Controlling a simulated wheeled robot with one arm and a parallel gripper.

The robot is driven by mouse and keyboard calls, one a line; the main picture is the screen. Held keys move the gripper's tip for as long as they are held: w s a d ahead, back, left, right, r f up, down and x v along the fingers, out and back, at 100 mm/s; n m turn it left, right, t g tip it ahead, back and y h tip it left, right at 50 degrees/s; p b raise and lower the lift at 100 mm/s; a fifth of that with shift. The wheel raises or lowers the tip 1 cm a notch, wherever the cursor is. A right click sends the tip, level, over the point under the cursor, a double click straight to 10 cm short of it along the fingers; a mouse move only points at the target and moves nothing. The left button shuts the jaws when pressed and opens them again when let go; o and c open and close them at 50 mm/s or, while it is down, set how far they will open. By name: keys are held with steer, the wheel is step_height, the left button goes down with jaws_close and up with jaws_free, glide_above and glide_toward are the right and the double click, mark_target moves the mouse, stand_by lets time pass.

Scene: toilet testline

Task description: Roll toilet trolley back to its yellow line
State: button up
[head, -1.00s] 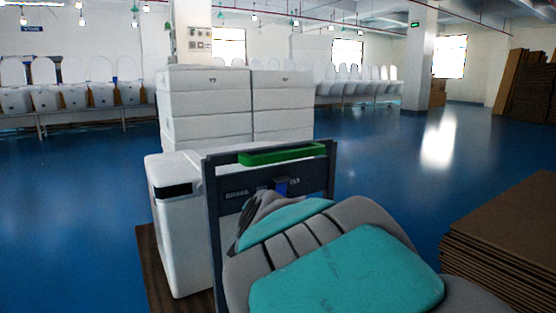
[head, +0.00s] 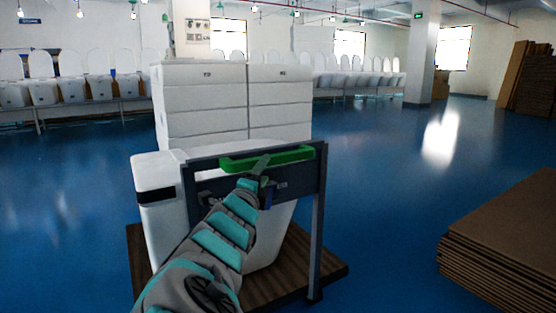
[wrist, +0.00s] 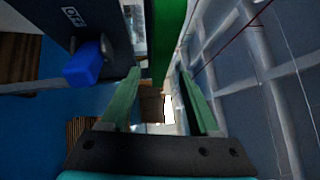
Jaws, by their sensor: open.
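The toilet trolley has a dark upright frame (head: 318,220), a wooden base (head: 300,270) and a green handle bar (head: 295,155) across its top. A white toilet (head: 158,205) stands on it. My arm reaches up from the bottom, and my gripper (head: 262,170) is at the handle's left-middle part, partly covering it. In the wrist view my gripper (wrist: 160,72) is open, with the green handle (wrist: 167,40) lying between its fingertips or just beyond them; contact cannot be told. A blue block (wrist: 84,65) on the frame sits beside the left finger. No yellow line is visible.
Stacked white boxes (head: 205,110) stand right behind the trolley. A pile of brown cardboard sheets (head: 510,230) is at the right. Rows of white toilets (head: 70,90) line the back. The blue floor (head: 390,165) is open between the trolley and a pillar (head: 421,55).

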mark_target(269, 164)
steer(key=shift+p+x, duration=0.45)
steer(key=shift+x, duration=3.15)
jaws_close()
steer(key=shift+f, duration=0.1)
